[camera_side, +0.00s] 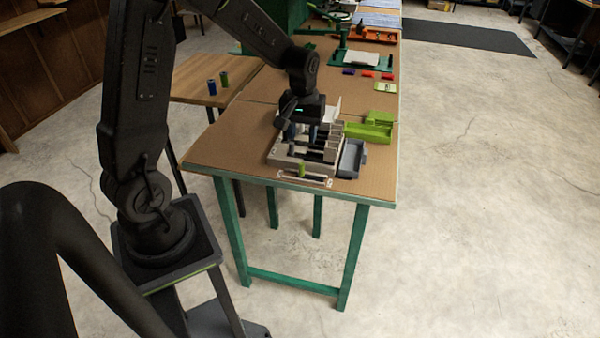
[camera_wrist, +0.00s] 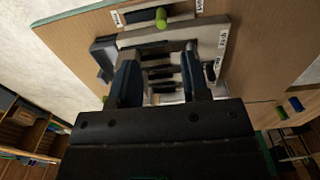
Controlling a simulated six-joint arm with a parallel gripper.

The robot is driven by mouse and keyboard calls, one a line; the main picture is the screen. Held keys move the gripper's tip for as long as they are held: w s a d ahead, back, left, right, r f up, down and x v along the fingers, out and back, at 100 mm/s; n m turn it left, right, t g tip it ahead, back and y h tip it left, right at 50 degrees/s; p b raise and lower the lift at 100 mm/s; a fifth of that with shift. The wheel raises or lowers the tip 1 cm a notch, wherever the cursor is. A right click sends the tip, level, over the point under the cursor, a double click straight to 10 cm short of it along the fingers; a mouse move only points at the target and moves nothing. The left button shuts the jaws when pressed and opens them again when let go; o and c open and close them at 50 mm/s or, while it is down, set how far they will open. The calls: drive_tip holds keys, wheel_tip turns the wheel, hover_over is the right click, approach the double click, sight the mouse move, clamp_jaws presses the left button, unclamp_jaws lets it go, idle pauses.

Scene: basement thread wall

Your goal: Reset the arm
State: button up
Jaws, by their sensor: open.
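My gripper (camera_side: 303,130) hangs down over a pale slotted rack (camera_side: 282,162) on the brown table, near the table's front end. In the wrist view its two dark fingers (camera_wrist: 160,82) stand apart, with the rack's dark slots showing between them. I see nothing held between the fingers. A small green cylinder (camera_side: 302,170) stands at the rack's front edge, and it also shows at the top of the wrist view (camera_wrist: 161,17). My arm reaches in from the left, bent downward at the wrist. The exact gap between fingertips and rack is hard to tell.
A grey bin (camera_side: 352,158) and a lime green tray (camera_side: 368,131) sit right of the rack. A blue cylinder (camera_side: 211,87) and a green one (camera_side: 224,79) stand on a side table. Red and blue pieces (camera_side: 368,74) lie farther back. The brown tabletop (camera_side: 230,145) left of the rack is clear.

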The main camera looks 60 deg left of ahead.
drive_tip(key=s+d+r+m+t, duration=0.5)
drive_tip(key=s+d+r+m, duration=0.4)
drive_tip(key=s+d+r, duration=0.5)
drive_tip(key=shift+s+d+r+t, duration=0.15)
drive_tip(key=shift+s+r+t, duration=0.25)
drive_tip(key=shift+s, duration=0.85)
